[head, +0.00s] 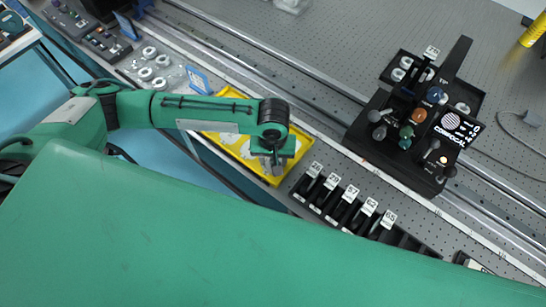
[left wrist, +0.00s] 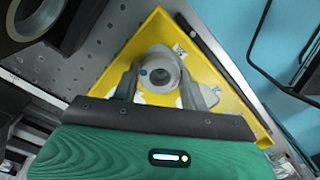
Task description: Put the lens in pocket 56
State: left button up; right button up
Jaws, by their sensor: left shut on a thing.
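My left gripper (head: 272,172) points down over the yellow tray (head: 307,143), near its front right corner. In the left wrist view its fingers (left wrist: 160,88) are shut on the lens (left wrist: 160,66), a small round grey piece with a pale centre. The yellow tray (left wrist: 157,28) lies beneath it; I cannot tell whether the lens touches the tray. The black rack of pockets (head: 404,238) stands right of the tray, with white number labels. The labels are too small for me to say surely which is 56. My right gripper is not in view.
A black confocal instrument (head: 400,152) with coloured knobs stands behind the rack. Metal rails (head: 335,88) cross the perforated table. Several white rings (head: 146,73) lie in a clear tray at the left.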

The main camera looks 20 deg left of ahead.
aim_at(273, 162)
pick_arm(q)
jog(key=o, duration=1)
jog(key=shift+f, duration=0.1)
notch_tip(273, 162, up, 12)
dwell(0.4)
